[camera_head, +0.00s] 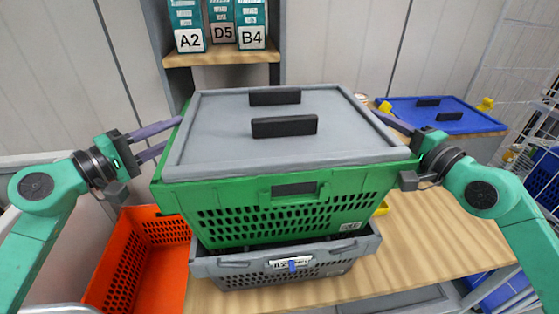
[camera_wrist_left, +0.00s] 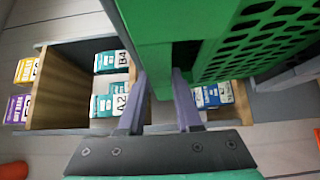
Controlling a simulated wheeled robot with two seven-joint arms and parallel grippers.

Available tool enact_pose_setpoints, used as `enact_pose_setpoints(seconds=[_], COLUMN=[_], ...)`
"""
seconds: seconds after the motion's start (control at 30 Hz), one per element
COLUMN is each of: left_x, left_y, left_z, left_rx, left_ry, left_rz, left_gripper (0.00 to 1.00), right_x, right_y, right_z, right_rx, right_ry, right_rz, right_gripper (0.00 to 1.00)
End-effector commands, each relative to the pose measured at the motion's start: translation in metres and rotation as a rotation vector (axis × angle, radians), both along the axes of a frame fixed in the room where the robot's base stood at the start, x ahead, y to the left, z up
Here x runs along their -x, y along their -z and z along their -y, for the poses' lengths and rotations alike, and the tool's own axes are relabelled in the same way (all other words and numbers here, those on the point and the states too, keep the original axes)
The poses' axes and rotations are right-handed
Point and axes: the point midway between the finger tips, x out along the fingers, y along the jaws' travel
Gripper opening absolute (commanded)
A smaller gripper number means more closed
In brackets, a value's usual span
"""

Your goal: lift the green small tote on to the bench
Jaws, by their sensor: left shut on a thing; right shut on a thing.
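The green tote (camera_head: 290,207) has a grey lid (camera_head: 225,120) with two black handles and sits in the middle of the head view. My left gripper (camera_head: 165,138) is shut on its left side. In the left wrist view, the fingers close around the green tote's wall (camera_wrist_left: 160,82). My right gripper (camera_head: 405,130) is shut on the right side; its fingers are partly hidden behind the tote. The tote is roughly level, over a grey tote (camera_head: 250,270); I cannot tell if they touch. The wooden bench (camera_head: 420,235) shows to the right and below.
An orange tote (camera_head: 140,255) stands at lower left. A blue-lidded tote (camera_head: 435,108) is at the back right of the bench. A shelf (camera_head: 222,58) with labelled boxes stands behind. Wire racks (camera_head: 525,130) are at the far right. The right front bench is clear.

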Motion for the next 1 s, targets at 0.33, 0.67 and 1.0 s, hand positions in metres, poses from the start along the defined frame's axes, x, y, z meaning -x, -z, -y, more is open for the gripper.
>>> enact_pose_setpoints(seconds=[0.33, 0.67, 1.0], left_x=[-0.0001, -0.0001, -0.0001], left_y=[0.0009, 0.001, -0.0043], left_z=[-0.0001, 0.0, -0.0004], left_rx=[-0.001, -0.001, 0.001], left_ry=[0.0, 0.0, -0.001], left_rz=[-0.002, -0.002, 0.001], left_gripper=[0.0, 0.0, 0.0], right_x=[-0.0001, -0.0002, 0.0], right_y=[0.0005, 0.0006, -0.0049], right_z=[0.0003, 0.0004, 0.0005], right_rx=[-0.001, -0.001, -0.001], right_ry=[0.0, 0.001, 0.001], right_rz=[-0.001, -0.001, 0.003], right_gripper=[0.0, 0.0, 0.0])
